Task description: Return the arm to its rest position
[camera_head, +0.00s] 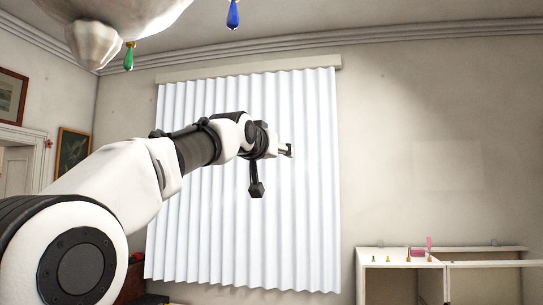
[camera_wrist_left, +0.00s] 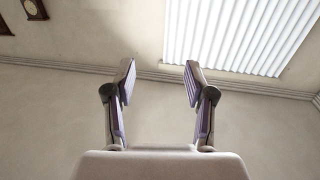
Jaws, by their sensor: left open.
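My left arm reaches in from the left in the head view, raised up in front of the window blind. Its gripper (camera_head: 287,150) points to the right, seen small and side-on at the end of the arm. In the left wrist view the left gripper (camera_wrist_left: 160,80) is open, with its two fingers wide apart and nothing between them. My right gripper is in neither view.
A white pleated blind (camera_head: 310,220) hangs behind the arm. A white desk (camera_head: 400,262) with small items stands at lower right. Pictures hang at left. The space right of the gripper looks clear.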

